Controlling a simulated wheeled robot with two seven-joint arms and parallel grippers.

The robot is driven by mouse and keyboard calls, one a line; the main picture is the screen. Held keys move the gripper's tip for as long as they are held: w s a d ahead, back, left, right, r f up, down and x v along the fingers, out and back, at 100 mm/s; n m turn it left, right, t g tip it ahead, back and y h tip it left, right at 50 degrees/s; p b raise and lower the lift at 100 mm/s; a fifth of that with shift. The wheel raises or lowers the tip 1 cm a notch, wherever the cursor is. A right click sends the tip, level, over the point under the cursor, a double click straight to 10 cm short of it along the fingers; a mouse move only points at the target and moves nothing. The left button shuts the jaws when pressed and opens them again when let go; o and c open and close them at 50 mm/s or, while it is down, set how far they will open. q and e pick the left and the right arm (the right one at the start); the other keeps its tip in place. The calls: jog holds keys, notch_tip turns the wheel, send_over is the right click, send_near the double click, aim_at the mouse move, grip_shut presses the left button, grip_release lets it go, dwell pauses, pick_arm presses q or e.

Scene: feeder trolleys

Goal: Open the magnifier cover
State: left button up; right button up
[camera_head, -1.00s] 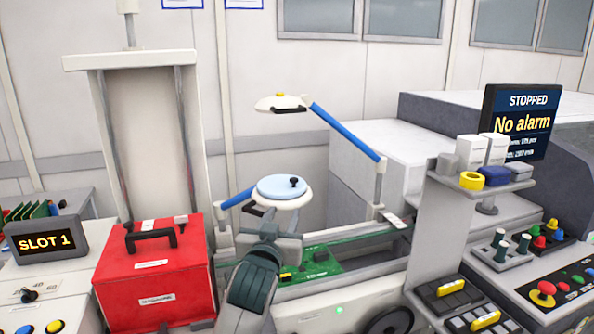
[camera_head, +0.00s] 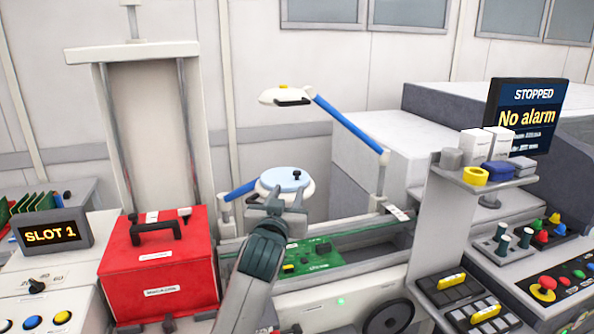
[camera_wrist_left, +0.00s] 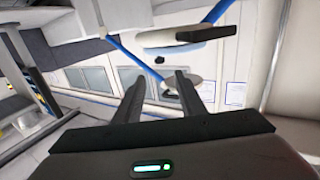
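The magnifier (camera_head: 268,196) is a round white head on a blue arm, left of the middle in the head view. Its cover (camera_head: 280,178) is a light-blue disc lying flat on top, with a small black knob (camera_head: 297,174). My left gripper (camera_head: 285,194) is in front of the head and hides its near side. In the left wrist view, the gripper's two fingers (camera_wrist_left: 159,88) are spread and empty. The knob (camera_wrist_left: 159,59) shows beyond and between them, apart from the fingers. My right gripper is in neither view.
A white lamp head (camera_head: 286,96) with a black handle hangs above the magnifier on another blue arm. A red case (camera_head: 158,268) stands left of my arm. A green board (camera_head: 312,258) lies on the rail below. A grey post with a shelf (camera_head: 452,174) is at right.

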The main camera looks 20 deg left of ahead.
aim_at(296, 174)
pick_arm(q)
jog(key=w+p, duration=0.1)
jog(key=w, duration=0.3)
jog(key=w+a+p, duration=0.1)
jog(key=w, duration=0.4)
jog(key=w+p, duration=0.1)
jog(key=w, duration=0.3)
jog(key=shift+w+a+p, duration=0.25)
jog(key=shift+a+p, duration=0.05)
jog(key=shift+p, duration=0.05)
jog(key=shift+c, duration=0.5)
grip_shut()
